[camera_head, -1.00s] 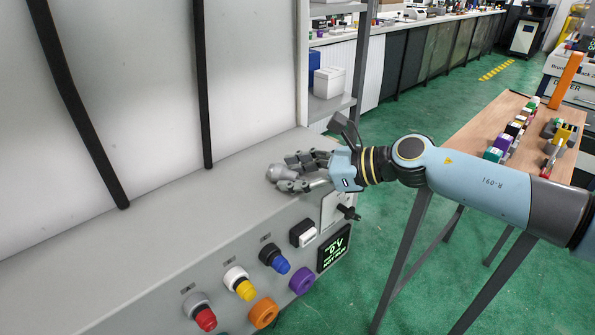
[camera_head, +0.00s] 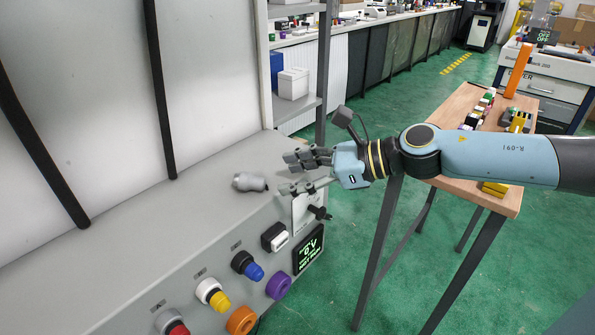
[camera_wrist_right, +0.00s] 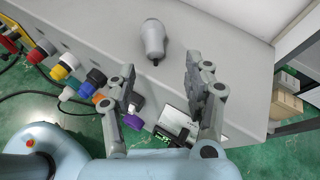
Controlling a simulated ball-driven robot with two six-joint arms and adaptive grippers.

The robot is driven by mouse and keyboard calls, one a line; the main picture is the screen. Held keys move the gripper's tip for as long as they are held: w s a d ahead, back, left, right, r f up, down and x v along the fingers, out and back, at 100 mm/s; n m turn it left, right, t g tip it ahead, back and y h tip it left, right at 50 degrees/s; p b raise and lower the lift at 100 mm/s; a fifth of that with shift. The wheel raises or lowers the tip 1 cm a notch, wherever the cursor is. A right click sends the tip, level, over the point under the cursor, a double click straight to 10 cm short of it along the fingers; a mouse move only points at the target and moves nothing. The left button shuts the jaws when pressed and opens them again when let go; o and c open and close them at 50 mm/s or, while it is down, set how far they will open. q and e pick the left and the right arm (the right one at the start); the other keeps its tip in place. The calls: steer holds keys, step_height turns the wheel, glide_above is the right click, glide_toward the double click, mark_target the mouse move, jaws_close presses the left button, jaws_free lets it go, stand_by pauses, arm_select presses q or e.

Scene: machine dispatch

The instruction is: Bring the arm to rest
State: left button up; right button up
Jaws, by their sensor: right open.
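My right gripper (camera_head: 306,172) is open and empty above the front edge of the grey machine top (camera_head: 150,225). A grey plug-like piece (camera_head: 249,182) lies on that top, just left of the fingers and apart from them. In the right wrist view the grey piece (camera_wrist_right: 154,40) lies beyond the open fingertips (camera_wrist_right: 160,85), with its narrow dark end toward me. My right arm reaches in from the right. My left gripper is not in view.
The machine front carries red, yellow and blue connectors (camera_head: 249,266), orange and purple rings, a switch (camera_head: 275,237) and a display (camera_head: 308,248). A wooden table (camera_head: 455,115) with several parts stands right, under my arm. Shelves (camera_head: 295,105) stand behind. Green floor is open between.

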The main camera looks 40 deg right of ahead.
steer(key=shift+s+r, duration=0.3)
